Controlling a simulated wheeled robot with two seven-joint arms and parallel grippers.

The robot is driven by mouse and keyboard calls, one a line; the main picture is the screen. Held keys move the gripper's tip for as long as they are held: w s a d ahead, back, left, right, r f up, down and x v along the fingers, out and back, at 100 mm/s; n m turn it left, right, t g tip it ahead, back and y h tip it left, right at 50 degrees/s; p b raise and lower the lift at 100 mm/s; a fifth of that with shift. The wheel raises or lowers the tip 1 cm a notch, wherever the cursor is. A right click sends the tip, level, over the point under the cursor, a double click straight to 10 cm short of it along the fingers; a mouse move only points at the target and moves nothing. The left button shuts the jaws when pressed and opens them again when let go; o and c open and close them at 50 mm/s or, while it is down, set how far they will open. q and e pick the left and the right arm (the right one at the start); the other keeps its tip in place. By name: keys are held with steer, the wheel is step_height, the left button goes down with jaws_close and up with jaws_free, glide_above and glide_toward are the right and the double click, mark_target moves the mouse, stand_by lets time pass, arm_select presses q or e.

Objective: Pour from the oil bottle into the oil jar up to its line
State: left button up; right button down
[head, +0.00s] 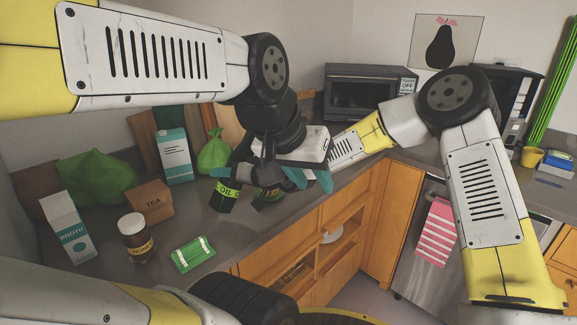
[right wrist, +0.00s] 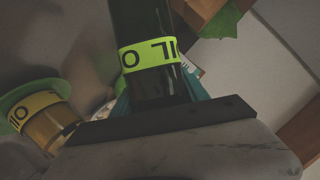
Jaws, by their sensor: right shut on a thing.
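The oil bottle (head: 222,198) is dark green glass with a bright green OIL label; it stands slightly tilted in the head view, over the counter. My right gripper (head: 230,175) is shut on it, and the right wrist view shows the bottle (right wrist: 148,55) rising from between the fingers. The oil jar (right wrist: 45,118), with a green rim, yellow OIL label and amber tint, is beside the bottle in the right wrist view. In the head view it is mostly hidden behind the grippers. My left gripper (head: 311,181) is right of the bottle; its finger gap is unclear. The fill line is not readable.
A teal carton (head: 174,157) and green bags are behind. A microwave (head: 368,93) stands farther back.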

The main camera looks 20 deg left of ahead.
steer(key=shift+w+r+n+t+h+b, duration=0.1)
steer(key=shift+r+n+t+h+b, duration=0.15)
steer(key=shift+n, duration=0.35)
steer(key=shift+w+r+n+t+h+b, duration=0.1)
steer(key=shift+n+t+h, duration=0.2)
steer(key=shift+n, duration=0.3)
steer(key=shift+w+d+f+n+t, duration=0.2)
steer(key=shift+w+f+n+t, duration=0.15)
steer(key=shift+f+n, duration=0.3)
steer(key=shift+w+d+r+n+t+h, duration=0.25)
steer(key=shift+w+r+n+t+h, duration=0.1)
steer(key=shift+w+r+n+t, duration=0.25)
steer(key=shift+s+f, duration=0.1)
steer(key=shift+s, duration=0.05)
